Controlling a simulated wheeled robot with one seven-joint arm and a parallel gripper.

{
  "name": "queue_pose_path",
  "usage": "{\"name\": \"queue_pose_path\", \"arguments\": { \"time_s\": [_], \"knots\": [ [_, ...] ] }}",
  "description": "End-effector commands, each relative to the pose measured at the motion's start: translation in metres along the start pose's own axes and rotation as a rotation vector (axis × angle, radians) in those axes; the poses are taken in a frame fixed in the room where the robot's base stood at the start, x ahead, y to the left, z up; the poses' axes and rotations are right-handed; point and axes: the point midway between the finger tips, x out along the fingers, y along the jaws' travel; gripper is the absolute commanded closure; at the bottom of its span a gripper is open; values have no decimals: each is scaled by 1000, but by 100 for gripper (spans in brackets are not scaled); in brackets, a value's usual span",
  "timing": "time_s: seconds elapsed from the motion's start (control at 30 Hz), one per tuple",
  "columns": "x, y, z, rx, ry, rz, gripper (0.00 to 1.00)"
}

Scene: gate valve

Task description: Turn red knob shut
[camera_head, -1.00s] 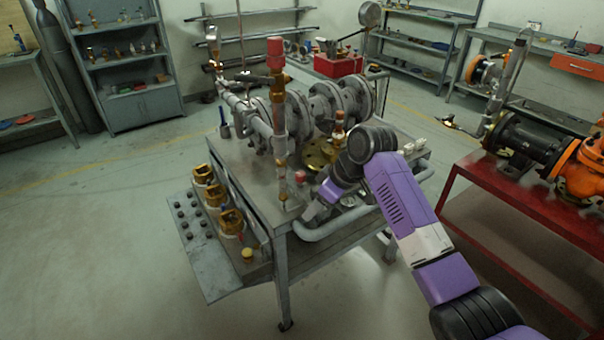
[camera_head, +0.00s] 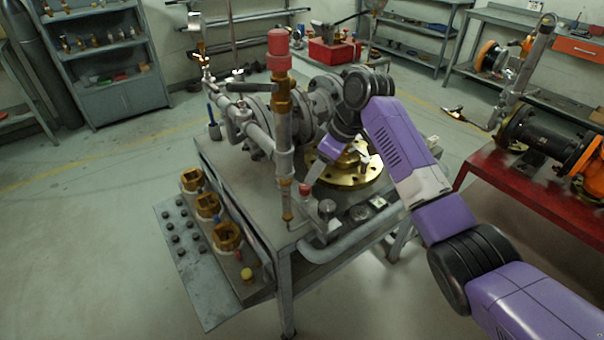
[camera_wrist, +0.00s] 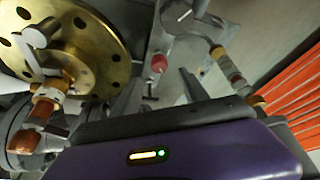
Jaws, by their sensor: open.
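A small red knob (camera_head: 304,188) stands low at the front edge of the grey workbench, beside the foot of an upright pipe. In the wrist view the red knob (camera_wrist: 159,63) appears between and beyond the two finger tips. My gripper (camera_wrist: 160,82) is open, with nothing between its fingers. In the head view my gripper (camera_head: 311,174) points down and left toward the small red knob, just above it. Whether a finger touches the knob cannot be told. A larger red cap (camera_head: 280,42) tops the upright pipe.
The upright pipe (camera_head: 283,130) stands close left of my gripper. A brass flange (camera_head: 350,178) lies behind it on the workbench (camera_head: 222,160). A dark gauge-like part (camera_head: 327,208) and a bent grey pipe (camera_head: 335,248) are close by. A red table (camera_head: 520,200) stands at right.

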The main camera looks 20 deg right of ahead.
Motion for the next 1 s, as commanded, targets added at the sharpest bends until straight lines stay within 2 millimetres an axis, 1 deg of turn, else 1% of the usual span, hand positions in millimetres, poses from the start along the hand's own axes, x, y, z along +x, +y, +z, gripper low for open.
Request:
{"name": "queue_pose_path", "arguments": {
  "time_s": [0.17,0.4,0.5,0.6,0.73,0.97,1.0],
  "knots": [
    [14,-1,0,0,-2,-2,48],
    [50,-1,1,0,-3,-2,48],
    [63,-1,0,0,-2,-1,48],
    [72,-1,0,0,-1,-1,48],
    [77,0,0,0,-1,-1,48],
    [78,0,0,0,0,0,48],
    [78,0,0,0,0,0,54]
  ]
}}
